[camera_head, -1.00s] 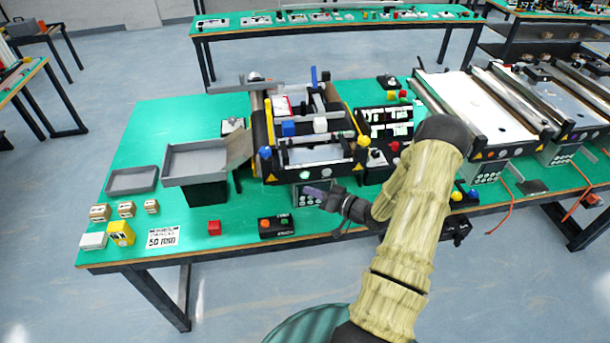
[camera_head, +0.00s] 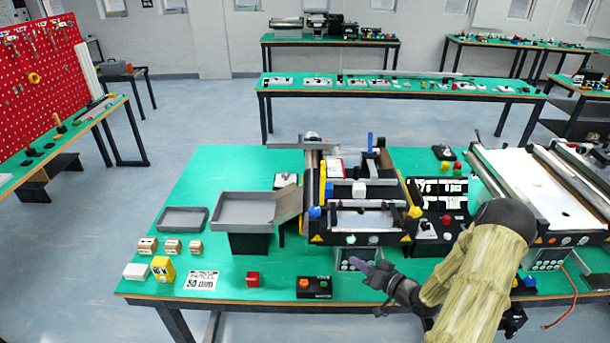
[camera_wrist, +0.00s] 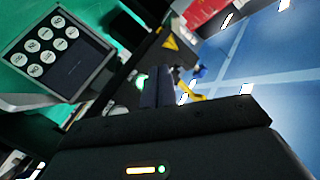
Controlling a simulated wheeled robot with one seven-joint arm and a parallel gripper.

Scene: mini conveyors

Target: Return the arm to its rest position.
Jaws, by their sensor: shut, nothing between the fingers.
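My arm (camera_head: 470,275) reaches in from the lower right in the head view, bent at the elbow. My gripper (camera_head: 362,267) is at the front edge of the green table (camera_head: 225,335), in front of the mini conveyor (camera_head: 365,222). It is shut and empty. In the wrist view my gripper (camera_wrist: 160,88) points past a grey keypad box (camera_wrist: 55,55) with round white buttons. The gripper's dark body fills the lower part of that view.
A second conveyor (camera_head: 535,185) stands right. Floor shows in front of the table.

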